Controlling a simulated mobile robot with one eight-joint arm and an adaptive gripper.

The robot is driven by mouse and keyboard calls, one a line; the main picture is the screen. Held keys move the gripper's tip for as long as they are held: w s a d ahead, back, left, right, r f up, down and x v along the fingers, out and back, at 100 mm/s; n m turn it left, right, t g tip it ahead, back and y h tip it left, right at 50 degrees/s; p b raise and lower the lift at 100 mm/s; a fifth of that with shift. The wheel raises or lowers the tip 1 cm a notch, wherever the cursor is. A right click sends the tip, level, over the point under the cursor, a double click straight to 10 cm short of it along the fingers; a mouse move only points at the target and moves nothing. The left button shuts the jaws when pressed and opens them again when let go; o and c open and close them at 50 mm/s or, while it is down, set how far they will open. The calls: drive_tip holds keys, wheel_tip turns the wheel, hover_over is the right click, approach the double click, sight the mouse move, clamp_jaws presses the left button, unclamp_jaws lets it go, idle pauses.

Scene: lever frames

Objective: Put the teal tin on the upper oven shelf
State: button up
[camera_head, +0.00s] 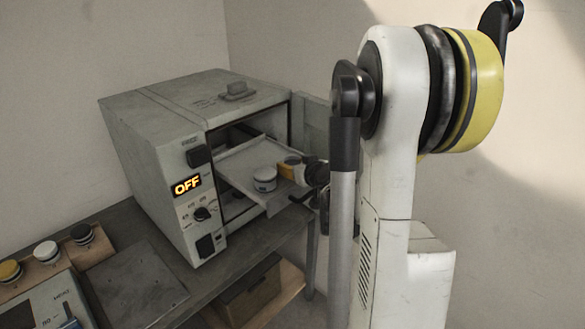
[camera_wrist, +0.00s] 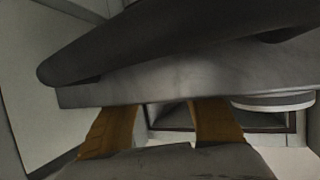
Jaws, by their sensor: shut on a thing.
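The oven (camera_head: 165,150) stands open, and its shelf (camera_head: 235,172) sticks out toward the front. A pale tin with a whitish lid (camera_head: 264,175) stands upright on this shelf. I see no clearly teal tin. My gripper (camera_head: 293,170) is at the shelf's right side, just right of the pale tin. In the wrist view my yellow-brown fingers (camera_wrist: 163,125) reach behind a grey bar (camera_wrist: 190,82) with a dark rounded piece above it. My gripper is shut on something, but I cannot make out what. A pale round disc (camera_wrist: 272,101) shows at the right.
The oven display (camera_head: 187,185) reads OFF. A wooden rack (camera_head: 52,262) at the left holds tins with yellow, white and dark tops. A bare grey plate (camera_head: 137,287) lies in front of the oven. A box (camera_head: 250,293) stands below the bench.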

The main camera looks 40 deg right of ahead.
drive_tip(key=shift+f, duration=0.15)
drive_tip(key=o, duration=1.2)
